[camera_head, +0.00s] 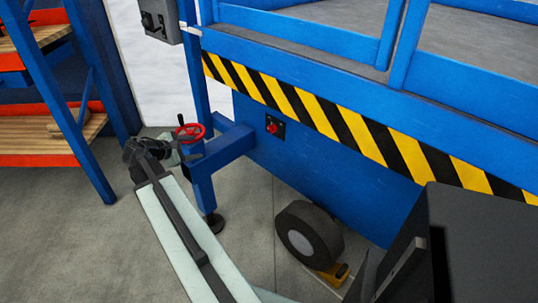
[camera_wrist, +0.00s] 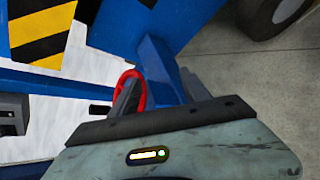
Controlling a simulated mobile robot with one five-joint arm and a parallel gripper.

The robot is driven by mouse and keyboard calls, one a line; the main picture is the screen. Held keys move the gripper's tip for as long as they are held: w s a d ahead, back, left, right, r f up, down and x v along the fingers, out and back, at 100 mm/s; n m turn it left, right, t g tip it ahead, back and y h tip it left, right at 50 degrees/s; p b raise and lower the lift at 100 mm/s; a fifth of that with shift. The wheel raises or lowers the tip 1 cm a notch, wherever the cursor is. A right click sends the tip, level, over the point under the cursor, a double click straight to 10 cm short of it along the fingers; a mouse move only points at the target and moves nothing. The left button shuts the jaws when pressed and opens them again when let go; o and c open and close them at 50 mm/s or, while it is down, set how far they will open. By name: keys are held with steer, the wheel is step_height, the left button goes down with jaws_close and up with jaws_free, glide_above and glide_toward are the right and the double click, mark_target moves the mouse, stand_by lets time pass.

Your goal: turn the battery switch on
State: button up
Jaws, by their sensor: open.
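The battery switch (camera_head: 273,127) is a small red knob on a dark plate. It sits on the blue side panel of the lift, below the striped band, in the head view. I cannot make it out in the wrist view. My gripper (camera_wrist: 160,88) is open, with its dark fingers apart and nothing visibly held. In the head view my gripper (camera_head: 178,148) is to the left of the switch and well apart from it, near a red handwheel (camera_head: 190,130). The handwheel also shows beside the left finger in the wrist view (camera_wrist: 127,76); contact is unclear.
The handwheel tops a blue outrigger post (camera_head: 203,190) between my gripper and the switch. A yellow-black band (camera_head: 310,108) and blue rails (camera_head: 300,35) are above. A dark wheel (camera_head: 325,225) with a yellow chock (camera_head: 333,274) stands below. Shelving (camera_head: 85,130) is at left.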

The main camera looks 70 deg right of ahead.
steer(key=s+d+f+n+g+h+b, duration=0.2)
steer(key=s+d+f+b, duration=0.1)
steer(key=s+d+b, duration=0.3)
steer(key=s+d+f+n+g+h+b, duration=0.1)
steer(key=s+d+f+n+b, duration=0.15)
steer(key=s+d+b, duration=0.45)
steer(key=n+g+h+b, duration=0.2)
glide_toward(272, 129)
steer(key=x, duration=0.8)
steer(key=shift+w+d+f, duration=0.25)
steer(key=shift+d, duration=0.1)
